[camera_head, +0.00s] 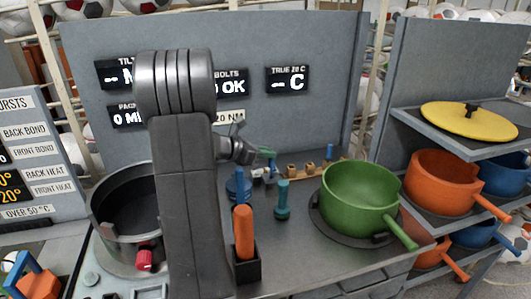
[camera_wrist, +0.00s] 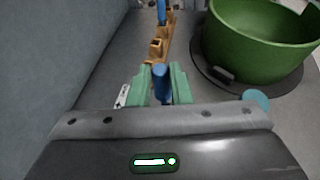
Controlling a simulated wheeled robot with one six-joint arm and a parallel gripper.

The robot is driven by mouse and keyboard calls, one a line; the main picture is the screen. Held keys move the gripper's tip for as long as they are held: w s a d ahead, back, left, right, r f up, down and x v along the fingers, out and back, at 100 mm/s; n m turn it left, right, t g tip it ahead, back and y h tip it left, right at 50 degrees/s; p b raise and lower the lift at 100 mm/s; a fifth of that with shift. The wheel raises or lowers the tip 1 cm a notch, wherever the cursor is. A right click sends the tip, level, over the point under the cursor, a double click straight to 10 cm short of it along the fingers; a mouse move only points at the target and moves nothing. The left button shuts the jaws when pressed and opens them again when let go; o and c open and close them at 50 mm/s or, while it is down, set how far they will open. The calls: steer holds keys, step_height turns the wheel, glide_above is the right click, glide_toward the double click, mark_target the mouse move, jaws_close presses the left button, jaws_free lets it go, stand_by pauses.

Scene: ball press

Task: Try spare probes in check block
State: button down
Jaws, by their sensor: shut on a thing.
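My gripper (camera_head: 267,153) is low over the back of the bench. In the wrist view its green fingers (camera_wrist: 162,88) are shut on a blue probe (camera_wrist: 161,76). The tan check block (camera_wrist: 156,49), a row of small sockets, lies just beyond the fingers; it also shows in the head view (camera_head: 310,169). Another blue probe (camera_wrist: 162,12) stands upright at its far end, seen also in the head view (camera_head: 329,152). The held probe's lower end is hidden, so I cannot tell whether it touches the block.
A green pot (camera_head: 358,195) stands right of the block. A teal peg (camera_head: 283,201), a blue knobbed piece (camera_head: 238,186) and an orange-handled tool (camera_head: 243,232) in a black holder stand in front. A grey panel (camera_head: 300,110) rises behind. A metal drum (camera_head: 112,240) is at left.

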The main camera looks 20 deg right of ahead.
steer(key=shift+f+b, duration=0.3)
steer(key=shift+f, duration=0.25)
steer(key=shift+f+b, duration=0.7)
steer(key=shift+f, duration=0.1)
steer(key=shift+s+f, duration=0.1)
steer(key=shift+f, duration=0.25)
steer(key=c, duration=1.2)
jaws_free()
steer(key=shift+d, duration=0.1)
steer(key=shift+c, duration=0.2)
steer(key=shift+r, duration=0.3)
